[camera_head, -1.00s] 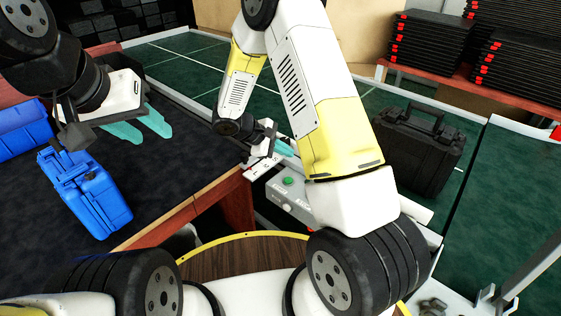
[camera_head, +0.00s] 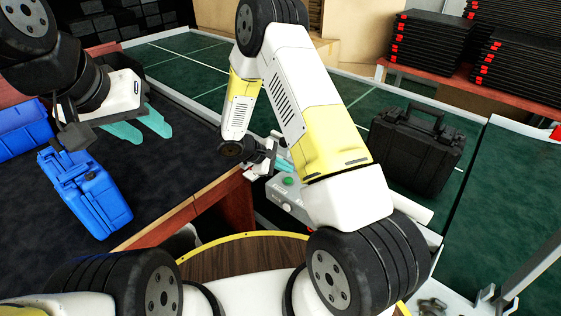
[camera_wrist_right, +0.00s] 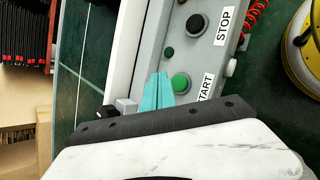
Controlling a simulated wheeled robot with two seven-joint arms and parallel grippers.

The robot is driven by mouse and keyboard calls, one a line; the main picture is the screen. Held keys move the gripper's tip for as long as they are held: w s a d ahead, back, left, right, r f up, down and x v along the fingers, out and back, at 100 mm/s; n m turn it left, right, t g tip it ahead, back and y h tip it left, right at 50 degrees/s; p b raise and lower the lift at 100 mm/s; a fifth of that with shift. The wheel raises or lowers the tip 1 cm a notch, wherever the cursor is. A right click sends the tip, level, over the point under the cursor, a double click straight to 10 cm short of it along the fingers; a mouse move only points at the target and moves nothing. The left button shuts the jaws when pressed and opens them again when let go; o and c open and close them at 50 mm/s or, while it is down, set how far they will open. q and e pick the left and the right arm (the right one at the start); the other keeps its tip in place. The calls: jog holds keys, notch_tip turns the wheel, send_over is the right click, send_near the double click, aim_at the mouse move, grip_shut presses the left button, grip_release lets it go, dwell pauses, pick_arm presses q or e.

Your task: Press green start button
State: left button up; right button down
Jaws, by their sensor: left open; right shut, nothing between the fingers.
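The green start button (camera_head: 288,181) sits on the grey control box (camera_head: 272,190), partly covered by my right arm in the head view. In the right wrist view the green button (camera_wrist_right: 181,83) lies beside the START label (camera_wrist_right: 205,87). My right gripper (camera_wrist_right: 158,90) is shut and empty, its teal fingertips just left of the button. In the head view my right gripper (camera_head: 283,165) is near the box's far end. Whether the fingertips touch the panel cannot be told. My left gripper (camera_head: 142,127) is open and empty above the dark table.
A black button (camera_wrist_right: 196,24) with a STOP label is further along the panel. A blue case (camera_head: 85,192) lies on the dark table (camera_head: 160,190). A black case (camera_head: 418,148) stands on the green conveyor (camera_head: 350,95). Black stacked cases (camera_head: 430,45) stand behind.

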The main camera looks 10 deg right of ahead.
aim_at(288, 180)
jog(key=shift+f, duration=0.85)
jog(key=shift+f, duration=0.1)
dwell(1.4)
jog(key=shift+f, duration=0.3)
